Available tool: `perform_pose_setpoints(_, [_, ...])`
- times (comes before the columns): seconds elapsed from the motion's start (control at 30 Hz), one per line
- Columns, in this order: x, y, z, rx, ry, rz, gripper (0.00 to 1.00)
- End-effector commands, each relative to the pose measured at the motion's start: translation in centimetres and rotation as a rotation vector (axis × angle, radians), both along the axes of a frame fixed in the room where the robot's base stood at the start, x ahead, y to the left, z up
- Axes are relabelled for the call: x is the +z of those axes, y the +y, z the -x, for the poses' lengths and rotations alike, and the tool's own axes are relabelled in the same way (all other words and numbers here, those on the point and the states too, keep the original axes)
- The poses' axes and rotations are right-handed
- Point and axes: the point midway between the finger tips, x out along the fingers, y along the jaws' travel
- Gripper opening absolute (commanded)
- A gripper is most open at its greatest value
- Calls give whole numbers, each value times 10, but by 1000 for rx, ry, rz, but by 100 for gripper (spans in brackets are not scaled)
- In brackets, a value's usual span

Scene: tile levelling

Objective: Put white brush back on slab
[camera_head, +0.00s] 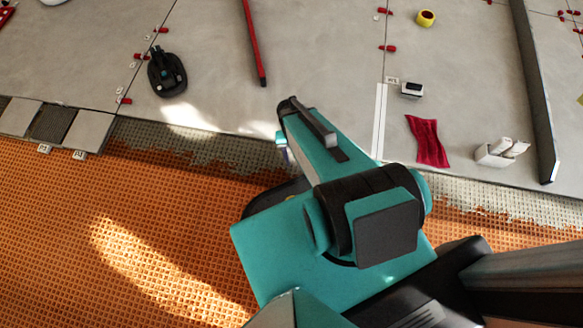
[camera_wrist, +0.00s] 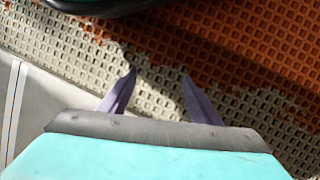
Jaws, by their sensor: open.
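The slab (camera_head: 300,60) is a large grey tiled surface across the top of the head view; its edge shows at the left of the wrist view (camera_wrist: 36,110). I cannot make out a white brush for sure. A small white block with a dark top (camera_head: 412,90) lies on the slab, right of a tile joint. My gripper (camera_wrist: 158,74) is open, with nothing between its two purple fingers. It is over the pale adhesive and orange matting beside the slab's edge. In the head view my arm hides most of the gripper and the floor below it.
A red cloth (camera_head: 428,141) and a white container (camera_head: 500,153) lie near the slab's front edge. A long dark bar (camera_head: 533,90) lies at right, a red bar (camera_head: 254,42) at upper middle. A black suction tool (camera_head: 167,74) stands at left. Orange matting (camera_head: 60,230) is clear at lower left.

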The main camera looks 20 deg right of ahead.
Motion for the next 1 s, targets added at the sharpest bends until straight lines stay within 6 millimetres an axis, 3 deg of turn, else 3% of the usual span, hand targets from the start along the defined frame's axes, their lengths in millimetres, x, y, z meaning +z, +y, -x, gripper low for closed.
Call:
perform_pose_setpoints(0.03, [5,17,21,69,17,-28,57])
perform_pose_setpoints(0.1, [7,35,41,154,38,-69,57])
perform_pose_setpoints(0.3, [11,64,79,318,74,-146,57])
perform_pose_setpoints(0.77, [11,70,85,353,81,-164,57])
perform_pose_setpoints(1.0, [29,69,85,355,81,-163,57])
